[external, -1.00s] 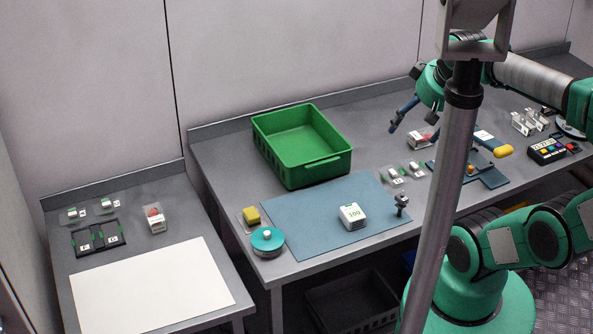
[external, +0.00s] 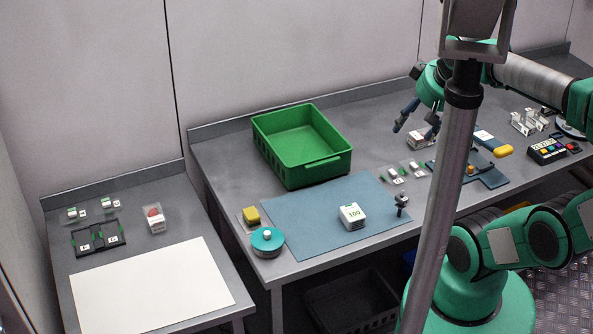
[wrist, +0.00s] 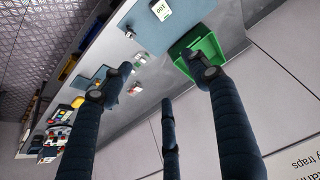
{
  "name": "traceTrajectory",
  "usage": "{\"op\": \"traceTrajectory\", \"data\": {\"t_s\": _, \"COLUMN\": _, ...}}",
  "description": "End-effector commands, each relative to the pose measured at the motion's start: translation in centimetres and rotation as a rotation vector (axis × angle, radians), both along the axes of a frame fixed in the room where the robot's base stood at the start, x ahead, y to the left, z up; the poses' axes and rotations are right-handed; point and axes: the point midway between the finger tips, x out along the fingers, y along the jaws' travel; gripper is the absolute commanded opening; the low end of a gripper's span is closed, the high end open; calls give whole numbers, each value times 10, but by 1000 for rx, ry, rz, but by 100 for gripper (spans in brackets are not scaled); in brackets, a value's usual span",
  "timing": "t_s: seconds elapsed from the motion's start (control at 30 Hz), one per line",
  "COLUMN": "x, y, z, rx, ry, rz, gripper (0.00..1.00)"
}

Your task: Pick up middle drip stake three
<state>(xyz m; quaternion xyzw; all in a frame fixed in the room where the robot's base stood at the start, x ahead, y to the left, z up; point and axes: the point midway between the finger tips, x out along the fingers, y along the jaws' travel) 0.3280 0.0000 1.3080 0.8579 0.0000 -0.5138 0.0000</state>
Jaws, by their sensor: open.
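My gripper (external: 414,129) is open and empty above the back of the right-hand table in the external view, right of the green bin. In the wrist view its dark fingers (wrist: 155,78) spread apart with nothing between them. Two small white-and-green pieces, one on the left (external: 394,175) and one on the right (external: 415,169), lie on clear plates in front of and below the gripper. Similar pieces (external: 76,213) lie on the left-hand table. I cannot tell which thing is drip stake three; no such label is readable.
A green bin (external: 335,165) stands behind a blue mat (external: 310,235) carrying a white block marked 100 (external: 352,216). A red-and-white pack (external: 417,140) sits close under my gripper. A yellow-handled tool (external: 503,151) and a keypad (external: 547,151) lie right. A post blocks part of the view.

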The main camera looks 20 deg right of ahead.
Motion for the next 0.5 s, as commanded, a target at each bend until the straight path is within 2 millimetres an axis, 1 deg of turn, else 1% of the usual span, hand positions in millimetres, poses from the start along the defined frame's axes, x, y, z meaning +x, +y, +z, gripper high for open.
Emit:
{"op": "traceTrajectory", "data": {"t_s": 0.33, "x": 0, "y": 0, "z": 0, "rx": 0, "ry": 0, "rz": 1, "gripper": 52}}
{"op": "traceTrajectory", "data": {"t_s": 0.5, "x": 4, "y": -1, "z": -2, "rx": -19, "ry": 11, "rz": 31, "gripper": 52}}
